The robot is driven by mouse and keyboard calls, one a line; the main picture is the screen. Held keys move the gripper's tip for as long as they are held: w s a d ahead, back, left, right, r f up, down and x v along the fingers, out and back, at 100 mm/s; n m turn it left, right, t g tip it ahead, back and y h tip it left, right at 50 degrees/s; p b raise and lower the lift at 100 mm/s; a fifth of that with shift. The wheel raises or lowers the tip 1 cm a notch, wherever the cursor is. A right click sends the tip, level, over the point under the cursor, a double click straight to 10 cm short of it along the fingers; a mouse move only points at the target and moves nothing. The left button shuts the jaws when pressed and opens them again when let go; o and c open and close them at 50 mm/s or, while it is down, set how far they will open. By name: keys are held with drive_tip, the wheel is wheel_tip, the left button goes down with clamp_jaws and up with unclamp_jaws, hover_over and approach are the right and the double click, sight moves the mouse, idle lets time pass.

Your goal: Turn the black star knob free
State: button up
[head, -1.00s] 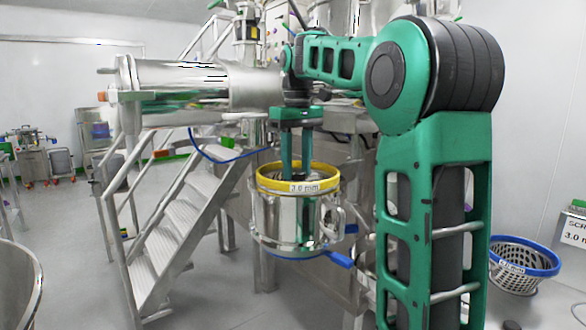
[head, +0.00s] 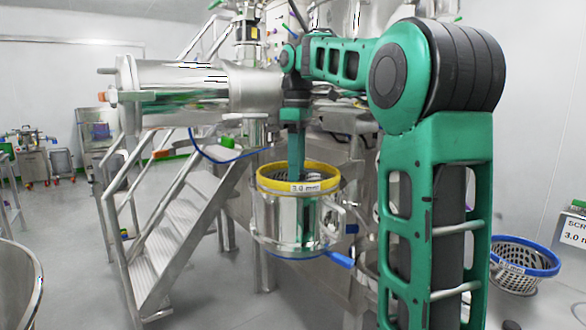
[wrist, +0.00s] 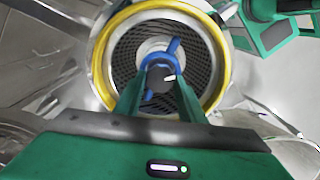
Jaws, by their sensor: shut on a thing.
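The black star knob (wrist: 157,74) shows in the wrist view at the middle of a round, yellow-rimmed housing, on the hub of a blue bar (wrist: 173,47). My gripper (wrist: 158,84) reaches down into the housing with its two green fingers on either side of the knob, shut on it. In the head view my gripper (head: 297,172) points straight down into the open top, seen edge-on. The yellow ring (head: 262,181), labelled 3.0 mm, sits on the steel housing (head: 283,222). The ring hides the knob there.
A dark mesh screen (wrist: 122,62) lines the housing around the blue bar. A blue handle (head: 341,260) sticks out at the housing's lower right. Metal steps (head: 180,235) stand to the left. A blue-rimmed basket (head: 524,265) is at the right.

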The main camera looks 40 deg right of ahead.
drive_tip(key=shift+f, duration=0.1)
idle(0.4)
drive_tip(key=o, duration=1)
drive_tip(key=shift+d, duration=0.1)
drive_tip(key=shift+o, duration=0.2)
wheel_tip(320, 180, up, 11)
drive_tip(key=shift+w+f, duration=0.15)
